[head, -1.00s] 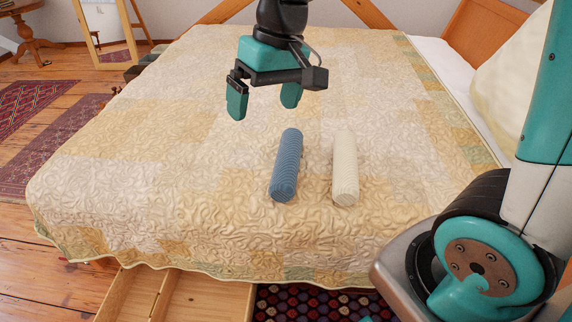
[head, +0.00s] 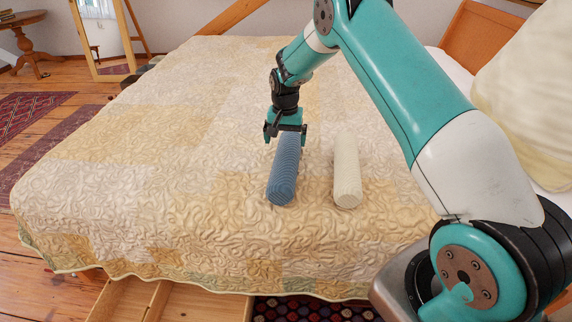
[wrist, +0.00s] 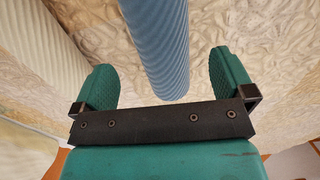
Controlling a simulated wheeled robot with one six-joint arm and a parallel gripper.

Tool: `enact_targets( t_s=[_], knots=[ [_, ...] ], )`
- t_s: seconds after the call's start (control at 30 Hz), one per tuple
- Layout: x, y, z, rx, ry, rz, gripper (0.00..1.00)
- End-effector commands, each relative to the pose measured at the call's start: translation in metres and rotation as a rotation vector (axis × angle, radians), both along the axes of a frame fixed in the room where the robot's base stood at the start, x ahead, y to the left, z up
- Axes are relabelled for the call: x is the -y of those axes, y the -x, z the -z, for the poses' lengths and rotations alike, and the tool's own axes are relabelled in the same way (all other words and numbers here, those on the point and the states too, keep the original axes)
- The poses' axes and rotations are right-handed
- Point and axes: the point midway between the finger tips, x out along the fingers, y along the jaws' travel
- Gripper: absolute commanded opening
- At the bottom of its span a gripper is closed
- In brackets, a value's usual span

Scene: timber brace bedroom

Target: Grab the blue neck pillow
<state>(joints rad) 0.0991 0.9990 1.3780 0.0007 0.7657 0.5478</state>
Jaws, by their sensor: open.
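The blue neck pillow (head: 284,172) is a ribbed blue roll lying lengthwise on the bed. My gripper (head: 286,140) is at its far end in the head view, pointing down, and covers part of that end. In the wrist view the blue pillow (wrist: 160,45) extends between the two open teal fingers (wrist: 162,85), with a gap on each side. Nothing is held. A cream ribbed roll (head: 346,172) lies beside the blue one on its right, with a strip of quilt between them; it also shows at the left of the wrist view (wrist: 40,55).
The bed with its patchwork quilt (head: 130,190) fills the middle, mostly clear left of the rolls. A large cream pillow (head: 525,95) is at the right. A wooden drawer (head: 180,302) stands open below the bed's front edge. A mirror (head: 103,35) stands back left.

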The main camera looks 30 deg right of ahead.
Motion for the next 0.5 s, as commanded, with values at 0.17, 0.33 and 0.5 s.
enact_targets(
  t_s=[0.17,0.33,0.5],
  knots=[
    [0.0,0.0,0.032,-0.001,-0.001,-0.001,1.0],
    [0.0,0.0,0.043,0.001,-0.001,-0.002,1.0],
    [0.001,0.002,0.065,-0.003,-0.001,-0.002,1.0]
  ],
)
